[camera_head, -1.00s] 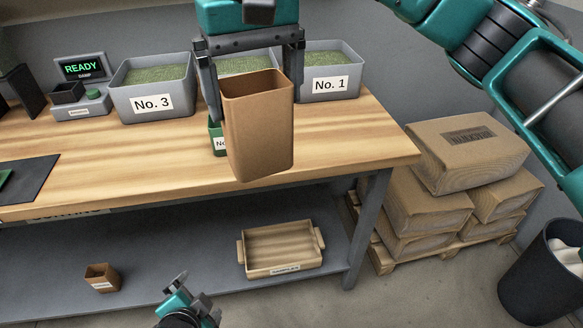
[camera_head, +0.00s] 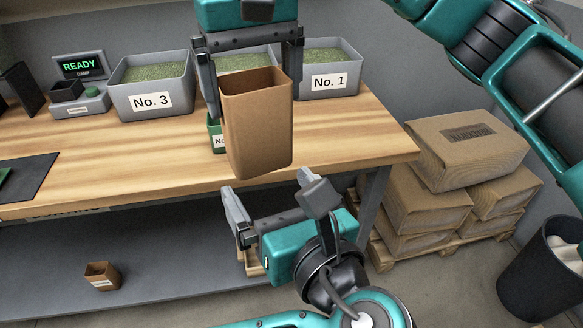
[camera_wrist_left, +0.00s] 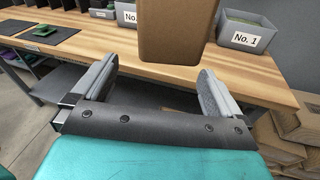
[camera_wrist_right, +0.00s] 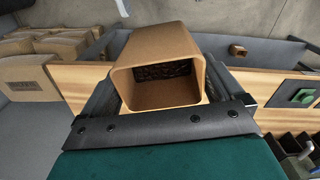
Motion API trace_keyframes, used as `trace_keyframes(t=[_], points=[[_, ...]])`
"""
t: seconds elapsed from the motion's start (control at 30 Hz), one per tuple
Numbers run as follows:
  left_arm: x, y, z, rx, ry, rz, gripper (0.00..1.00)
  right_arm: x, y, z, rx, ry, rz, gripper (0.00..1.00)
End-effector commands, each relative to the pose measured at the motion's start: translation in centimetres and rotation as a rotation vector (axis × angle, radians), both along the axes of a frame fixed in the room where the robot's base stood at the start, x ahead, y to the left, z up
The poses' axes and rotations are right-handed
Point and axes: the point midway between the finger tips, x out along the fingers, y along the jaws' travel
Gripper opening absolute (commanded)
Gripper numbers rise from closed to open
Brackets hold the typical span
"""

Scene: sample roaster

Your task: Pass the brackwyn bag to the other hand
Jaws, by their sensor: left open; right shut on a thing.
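The brown open-topped bag (camera_head: 258,130), taken to be the brackwyn bag, hangs upright above the bench's front edge; no name is readable on it. My right gripper (camera_head: 252,92) is shut on it from above and behind, with a finger at each side. In the right wrist view the bag (camera_wrist_right: 158,92) has dark contents inside. My left gripper (camera_head: 268,185) is open and empty, just below the bag, fingers pointing up. In the left wrist view the bag (camera_wrist_left: 175,30) is beyond the open fingers, apart from them; its top is cut off.
The wooden bench (camera_head: 110,155) carries grey bins No. 3 (camera_head: 150,102) and No. 1 (camera_head: 330,82), and a READY scale (camera_head: 80,105). A small brown box (camera_head: 101,276) is on the lower shelf. Stacked cartons (camera_head: 470,150) and a dark waste bin (camera_head: 548,265) stand at right.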

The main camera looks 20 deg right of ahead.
Motion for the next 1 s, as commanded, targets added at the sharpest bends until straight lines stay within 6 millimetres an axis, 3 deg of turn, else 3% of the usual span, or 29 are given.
trace_keyframes(t=[0.03, 0.13, 0.37, 1.0], points=[[-0.6, -0.6, 1.6, -0.030, -0.044, -0.016, 1.00, 0.0, 0.0, 0.0, 0.000, 0.000, 0.000, 0.44], [-1.4, -1.3, 3.7, -0.071, -0.107, -0.034, 1.00, 0.0, 0.0, 0.0, 0.000, 0.000, 0.000, 0.44], [-1.2, -1.5, 5.1, -0.098, -0.152, -0.045, 1.00, 0.0, 0.0, 0.0, 0.000, -0.001, 0.000, 0.44], [8.2, -0.4, 5.1, -0.097, -0.149, -0.041, 1.00, -0.2, 0.1, 0.0, -0.001, 0.005, 0.007, 0.46]])
